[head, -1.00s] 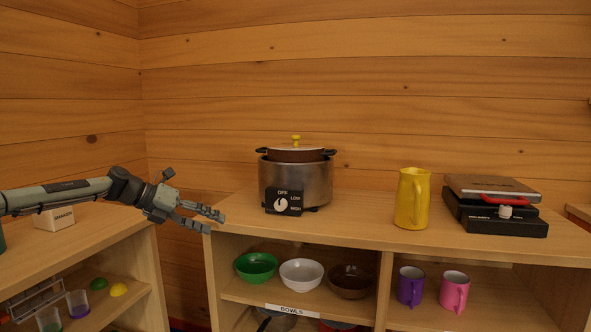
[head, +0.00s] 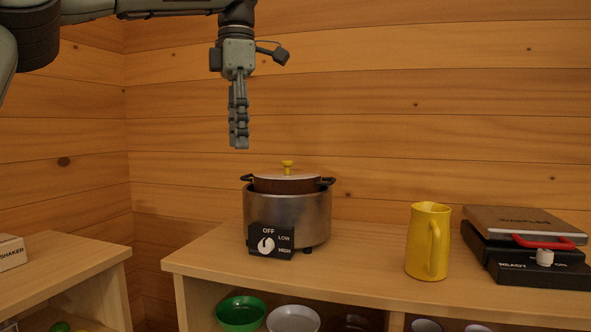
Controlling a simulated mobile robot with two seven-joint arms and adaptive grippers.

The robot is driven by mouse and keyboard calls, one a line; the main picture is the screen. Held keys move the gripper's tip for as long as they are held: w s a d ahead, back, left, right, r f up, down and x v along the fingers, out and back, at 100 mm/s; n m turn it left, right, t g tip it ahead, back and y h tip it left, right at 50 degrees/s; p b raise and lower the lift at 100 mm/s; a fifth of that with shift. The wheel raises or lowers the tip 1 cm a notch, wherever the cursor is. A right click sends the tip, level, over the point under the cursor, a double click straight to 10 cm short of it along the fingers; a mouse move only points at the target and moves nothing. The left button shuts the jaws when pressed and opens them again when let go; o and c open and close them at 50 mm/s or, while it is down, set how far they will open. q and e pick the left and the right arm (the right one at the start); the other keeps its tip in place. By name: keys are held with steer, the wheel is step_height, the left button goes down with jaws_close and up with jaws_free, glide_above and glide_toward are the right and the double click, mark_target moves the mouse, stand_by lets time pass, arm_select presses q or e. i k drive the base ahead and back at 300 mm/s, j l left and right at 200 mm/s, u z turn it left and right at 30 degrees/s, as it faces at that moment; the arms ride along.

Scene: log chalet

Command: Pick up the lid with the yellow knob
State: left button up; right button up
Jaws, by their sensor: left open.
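The lid (head: 299,173) with a yellow knob (head: 287,166) sits on a brown pot (head: 285,185). The pot rests in a round metal cooker (head: 307,217) with a black control panel and a dial. My left gripper (head: 239,147) points straight down, open and empty. In the picture it is above and to the left of the knob, apart from it. Its fingers are seen edge-on, so the gap between them is hidden. My right gripper is not in view.
A yellow pitcher (head: 421,241) stands right of the cooker on the wooden counter (head: 353,275). A black appliance with a red handle (head: 527,246) is at the far right. Bowls, including a green one (head: 241,312), are on the shelf below. A log wall stands behind.

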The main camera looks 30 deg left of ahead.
mark_target(287, 174)
steer(key=i+j, duration=0.2)
steer(key=i, duration=0.25)
steer(key=i+j, duration=0.25)
steer(key=i, duration=0.25)
